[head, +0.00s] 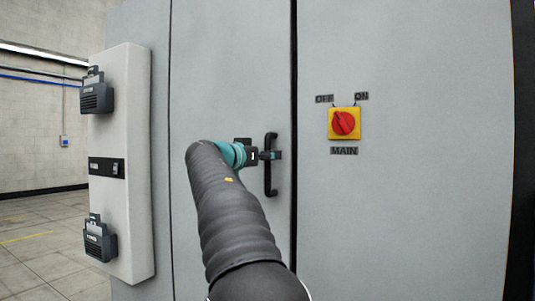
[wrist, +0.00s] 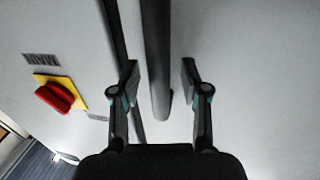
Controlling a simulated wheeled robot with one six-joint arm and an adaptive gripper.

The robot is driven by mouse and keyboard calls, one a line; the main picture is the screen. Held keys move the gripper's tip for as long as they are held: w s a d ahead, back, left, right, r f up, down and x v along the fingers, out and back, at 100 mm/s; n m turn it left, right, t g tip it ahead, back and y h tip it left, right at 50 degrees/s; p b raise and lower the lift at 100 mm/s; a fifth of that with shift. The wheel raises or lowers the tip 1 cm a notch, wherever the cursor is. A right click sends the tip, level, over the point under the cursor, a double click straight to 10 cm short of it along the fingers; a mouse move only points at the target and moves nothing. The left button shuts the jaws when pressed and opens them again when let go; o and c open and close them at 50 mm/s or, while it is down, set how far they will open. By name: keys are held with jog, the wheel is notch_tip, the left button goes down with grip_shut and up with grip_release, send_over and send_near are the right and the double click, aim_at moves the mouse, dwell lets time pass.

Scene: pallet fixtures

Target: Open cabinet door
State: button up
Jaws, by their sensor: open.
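The cabinet door (head: 228,80) is a tall grey panel between two dark vertical seams, and it looks shut. Its black vertical bar handle (head: 270,186) stands near the door's right edge. My gripper (head: 270,155) is at the middle of the handle, with my arm reaching up from below. In the wrist view the handle bar (wrist: 157,50) runs down between the two fingers of my gripper (wrist: 160,78). The fingers are open, with a gap showing on each side of the bar. The far ends of the fingers against the door are hard to judge.
A red rotary switch on a yellow plate (head: 343,123) sits on the panel right of the door, marked MAIN. A pale unit (head: 134,200) with dark connectors juts out at the left. Open tiled floor (head: 45,255) lies further left.

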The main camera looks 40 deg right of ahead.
grip_shut()
dwell(0.4)
